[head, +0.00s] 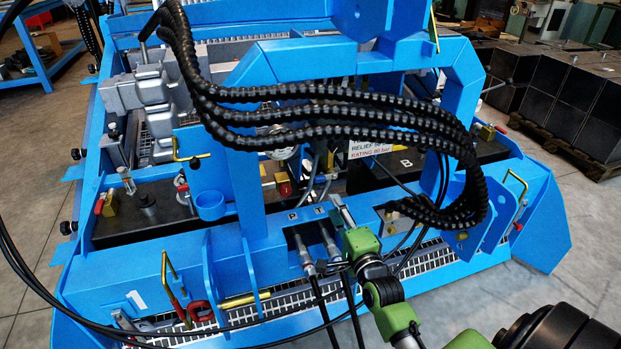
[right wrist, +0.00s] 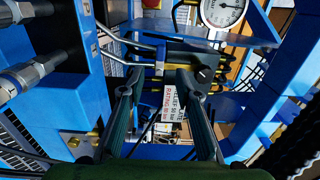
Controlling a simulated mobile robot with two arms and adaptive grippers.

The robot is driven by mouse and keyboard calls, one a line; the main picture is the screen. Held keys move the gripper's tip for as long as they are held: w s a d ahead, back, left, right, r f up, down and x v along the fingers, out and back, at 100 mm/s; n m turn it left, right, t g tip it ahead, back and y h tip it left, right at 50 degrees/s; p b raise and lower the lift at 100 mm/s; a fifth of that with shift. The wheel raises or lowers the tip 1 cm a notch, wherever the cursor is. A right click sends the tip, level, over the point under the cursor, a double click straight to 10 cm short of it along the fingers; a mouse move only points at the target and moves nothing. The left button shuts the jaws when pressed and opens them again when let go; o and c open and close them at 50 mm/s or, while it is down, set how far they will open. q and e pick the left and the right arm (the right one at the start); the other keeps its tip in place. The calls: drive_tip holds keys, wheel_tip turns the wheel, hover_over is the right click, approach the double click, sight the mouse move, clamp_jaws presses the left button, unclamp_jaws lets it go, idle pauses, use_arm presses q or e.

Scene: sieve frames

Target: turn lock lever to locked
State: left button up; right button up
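My right gripper (head: 332,232) reaches in from the lower right of the head view, at the front beam of the blue machine (head: 262,229), close to the hose fittings marked P and T. In the right wrist view its two fingers (right wrist: 160,82) stand apart with nothing clearly held between them. Beyond the fingertips are a dark block with a round black knob (right wrist: 205,75) and bent silver tubes (right wrist: 128,48). I cannot tell for certain which part is the lock lever or how it is set. My left gripper is not in view.
Thick black hoses (head: 300,112) arch over the machine. A pressure gauge (right wrist: 222,11) and a relief rating label (right wrist: 174,108) lie beyond the right fingers. Hose fittings (right wrist: 32,72) stand close on the left.

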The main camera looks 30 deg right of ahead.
sight(320, 181)
drive_tip(key=b+x, duration=0.2)
drive_tip(key=x, duration=1)
drive_tip(key=shift+w+r, duration=0.1)
drive_tip(key=shift+w, duration=0.15)
drive_tip(key=shift+w+d, duration=0.15)
drive_tip(key=shift+w, duration=0.2)
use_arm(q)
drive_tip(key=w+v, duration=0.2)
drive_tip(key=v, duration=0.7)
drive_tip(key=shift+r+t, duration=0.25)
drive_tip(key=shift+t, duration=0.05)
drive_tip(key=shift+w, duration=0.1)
use_arm(e)
drive_tip(key=shift+c, duration=0.5)
clamp_jaws()
